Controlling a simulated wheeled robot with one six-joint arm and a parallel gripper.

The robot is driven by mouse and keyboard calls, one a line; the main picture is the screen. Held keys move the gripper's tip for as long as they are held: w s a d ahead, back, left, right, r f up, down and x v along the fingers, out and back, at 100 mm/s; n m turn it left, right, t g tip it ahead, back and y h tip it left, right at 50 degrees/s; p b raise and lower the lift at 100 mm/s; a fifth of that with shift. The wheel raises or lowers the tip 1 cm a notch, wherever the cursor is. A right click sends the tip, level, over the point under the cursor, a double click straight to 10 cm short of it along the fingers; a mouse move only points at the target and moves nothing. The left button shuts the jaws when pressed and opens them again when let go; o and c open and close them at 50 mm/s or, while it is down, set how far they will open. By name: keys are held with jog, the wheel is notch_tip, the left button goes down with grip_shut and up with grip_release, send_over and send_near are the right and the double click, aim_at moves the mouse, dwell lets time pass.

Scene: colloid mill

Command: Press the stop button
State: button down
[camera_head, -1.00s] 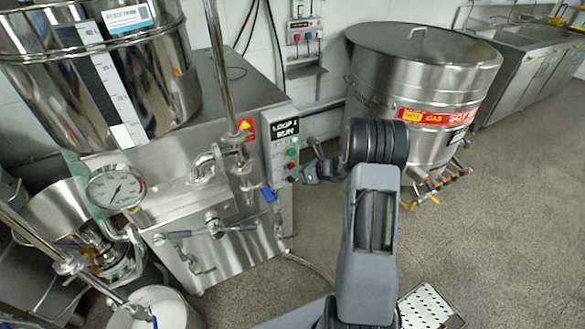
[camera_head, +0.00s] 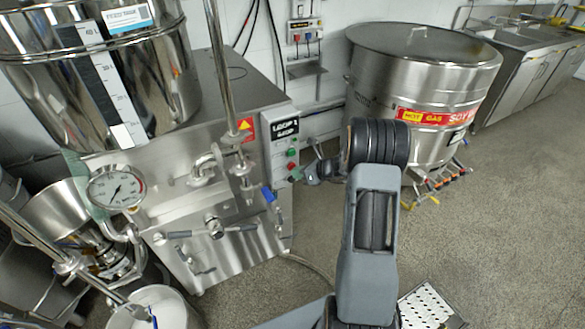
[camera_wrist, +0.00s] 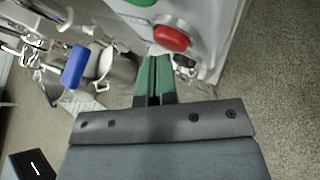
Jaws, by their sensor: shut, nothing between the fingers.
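The red stop button (camera_head: 291,166) is on the grey control panel (camera_head: 272,170) on the machine's right side, under a green button (camera_head: 291,153). In the wrist view the red button (camera_wrist: 171,38) is a domed cap in a pale collar, with the green button (camera_wrist: 140,2) cut off at the top edge. My gripper (camera_wrist: 154,62) has its green fingers shut together and empty. Their tips are close below and left of the red cap in that view. I cannot tell whether they touch it. A dark display (camera_head: 285,130) above the buttons shows two lines, the lower one blurred.
A blue-handled valve (camera_head: 268,194) and a pipe stand left of the panel. A large steel kettle (camera_head: 420,75) stands behind and right of my arm. A white bucket (camera_head: 160,308) is at front left. Open floor (camera_head: 500,210) lies to the right.

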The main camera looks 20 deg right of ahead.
jog(key=shift+s, duration=0.55)
jog(key=shift+s, duration=0.1)
jog(key=shift+s+d, duration=0.2)
jog(key=shift+s, duration=1)
jog(key=shift+s+d, duration=0.15)
jog(key=shift+s, duration=1.05)
jog(key=s+a+r+n+g+h+p, duration=0.1)
jog(key=s+a+r+n+g, duration=0.2)
jog(key=s+n, duration=0.4)
jog(key=s+a+r+n+g+h+p, duration=0.1)
jog(key=s+a+n+g, duration=0.2)
jog(key=s+n+g, duration=0.5)
jog(key=s+a+r+n+t+h+p, duration=0.2)
jog(key=a+r+n+h, duration=0.1)
jog(key=r+n, duration=0.4)
jog(key=s+a+r+n+t+h+p, duration=0.2)
jog(key=s+r+n+t+h, duration=0.1)
jog(key=r+n, duration=0.5)
notch_tip(320, 180, up, 2)
jog(key=shift+a+r+t+h, duration=0.1)
jog(key=shift+a+t+h, duration=0.2)
jog(key=shift+a, duration=0.1)
